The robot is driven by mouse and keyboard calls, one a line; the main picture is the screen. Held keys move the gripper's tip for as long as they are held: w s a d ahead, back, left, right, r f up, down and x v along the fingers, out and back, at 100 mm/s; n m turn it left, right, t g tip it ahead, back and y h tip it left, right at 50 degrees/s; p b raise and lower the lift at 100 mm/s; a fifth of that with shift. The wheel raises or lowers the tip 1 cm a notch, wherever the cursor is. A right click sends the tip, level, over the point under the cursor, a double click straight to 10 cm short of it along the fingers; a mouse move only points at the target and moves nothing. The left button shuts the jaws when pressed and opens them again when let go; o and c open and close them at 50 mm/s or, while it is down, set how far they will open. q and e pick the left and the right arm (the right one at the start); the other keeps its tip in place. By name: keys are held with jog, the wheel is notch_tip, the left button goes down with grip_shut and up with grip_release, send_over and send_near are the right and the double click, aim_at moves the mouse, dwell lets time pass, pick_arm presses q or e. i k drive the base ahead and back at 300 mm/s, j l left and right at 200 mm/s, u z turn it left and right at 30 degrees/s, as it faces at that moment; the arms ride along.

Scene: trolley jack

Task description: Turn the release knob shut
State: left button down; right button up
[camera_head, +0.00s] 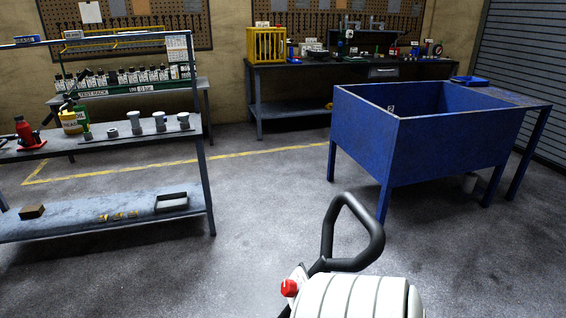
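At the bottom of the head view a small red knob-like part (289,288) sits on a pale mount beside a black looped handle (352,235). I cannot tell whether it is the release knob, or whether it is turned open or shut. A pale ribbed body (352,298) is just right of it, cut off by the lower edge; I cannot tell if these parts are mine. A red jack-like object (26,132) stands on the left rack's upper shelf; no release knob can be made out on it. Neither of my grippers is in view.
A metal rack (100,211) at left holds several cups, bottles and a tray. A large blue bin (435,150) on legs stands at right. A cluttered workbench (350,72) is at the back wall. The grey floor (250,215) between rack and bin is clear.

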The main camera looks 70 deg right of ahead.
aim_at(289, 288)
jog(key=z, duration=2.7)
